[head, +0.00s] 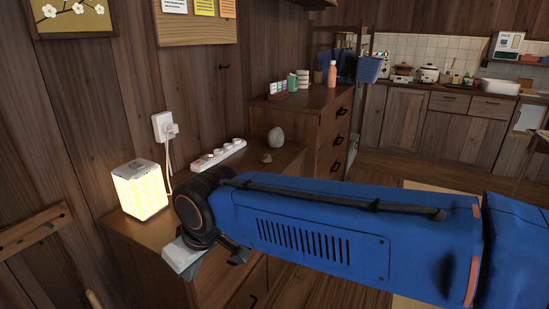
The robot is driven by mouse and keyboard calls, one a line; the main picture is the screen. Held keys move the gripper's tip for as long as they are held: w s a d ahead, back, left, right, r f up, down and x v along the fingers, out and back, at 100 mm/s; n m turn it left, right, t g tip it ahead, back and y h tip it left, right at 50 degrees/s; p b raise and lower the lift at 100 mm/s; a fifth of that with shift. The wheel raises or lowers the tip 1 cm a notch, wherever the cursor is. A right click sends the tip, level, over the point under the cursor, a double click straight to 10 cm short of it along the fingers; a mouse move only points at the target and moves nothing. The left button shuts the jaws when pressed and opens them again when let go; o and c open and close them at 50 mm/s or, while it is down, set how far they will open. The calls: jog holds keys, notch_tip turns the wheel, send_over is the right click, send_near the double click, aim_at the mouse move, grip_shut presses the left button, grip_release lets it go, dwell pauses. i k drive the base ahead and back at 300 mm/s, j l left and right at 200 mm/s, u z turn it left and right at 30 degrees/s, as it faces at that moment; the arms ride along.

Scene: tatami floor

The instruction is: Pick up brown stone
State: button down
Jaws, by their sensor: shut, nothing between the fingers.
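A small brown stone (266,158) lies on the low wooden cabinet top (218,178), in front of a larger, rounded pale grey stone (276,137). My blue arm reaches in from the right and crosses in front of the cabinet. My gripper (236,257) is at the arm's left end, pointing down, nearer to me than the brown stone and below it in the picture. It is apart from the stone and shut, with nothing held. Its fingers are partly hidden by the wrist and arm.
A glowing lamp (140,190) stands left of my wrist. A white power strip (218,155) lies along the wall, left of the stones, with a cord to the outlet (163,127). A taller drawer chest (318,120) with bottles and small items rises behind the stones.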

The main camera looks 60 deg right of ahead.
aim_at(266, 158)
jog(key=z, duration=1.45)
